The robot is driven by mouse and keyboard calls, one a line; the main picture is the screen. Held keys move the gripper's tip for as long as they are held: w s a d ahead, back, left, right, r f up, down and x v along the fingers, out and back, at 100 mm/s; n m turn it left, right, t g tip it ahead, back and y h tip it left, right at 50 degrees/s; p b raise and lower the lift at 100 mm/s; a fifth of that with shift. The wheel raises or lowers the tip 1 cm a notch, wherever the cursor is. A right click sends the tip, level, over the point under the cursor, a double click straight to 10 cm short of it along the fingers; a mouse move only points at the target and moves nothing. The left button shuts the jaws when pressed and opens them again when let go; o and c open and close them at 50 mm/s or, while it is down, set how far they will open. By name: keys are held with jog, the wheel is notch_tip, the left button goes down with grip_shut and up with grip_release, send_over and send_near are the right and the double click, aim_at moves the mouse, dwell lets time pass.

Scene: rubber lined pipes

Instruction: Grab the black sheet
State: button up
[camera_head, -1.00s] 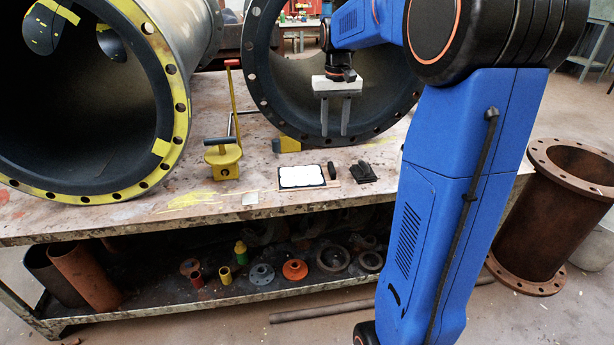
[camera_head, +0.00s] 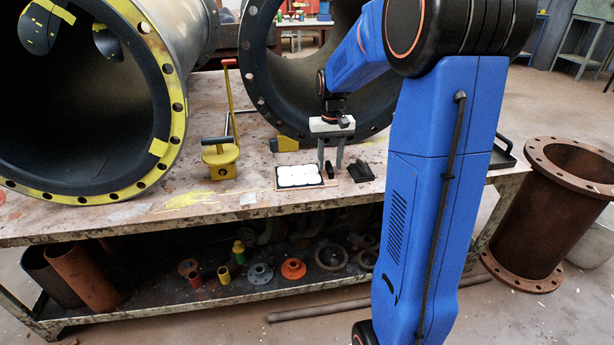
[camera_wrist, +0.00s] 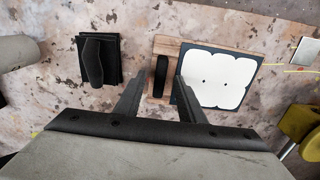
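My gripper (camera_head: 330,167) points down over the workbench, open, with its two fingers apart and nothing held between them. In the wrist view the fingertips (camera_wrist: 157,88) frame a small black rounded piece (camera_wrist: 160,75) on a wooden board; I cannot tell the height gap. A flat black stack of sheets (camera_wrist: 113,50) with a dark tapered piece (camera_wrist: 93,62) on it lies left of the fingers there; in the head view the stack (camera_head: 361,172) is right of my gripper. A dark-edged sheet with a white face (camera_head: 299,176) lies left of my gripper.
Large flanged pipes (camera_head: 160,120) stand at the back of the bench, one close behind my gripper. A yellow tool with an upright handle (camera_head: 220,160) stands left. A rusty flanged pipe (camera_head: 545,220) stands on the floor at right. The bench front (camera_head: 150,205) is mostly clear.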

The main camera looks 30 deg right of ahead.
jog(key=shift+f, duration=0.6)
grip_shut()
jog(key=shift+r, duration=0.1)
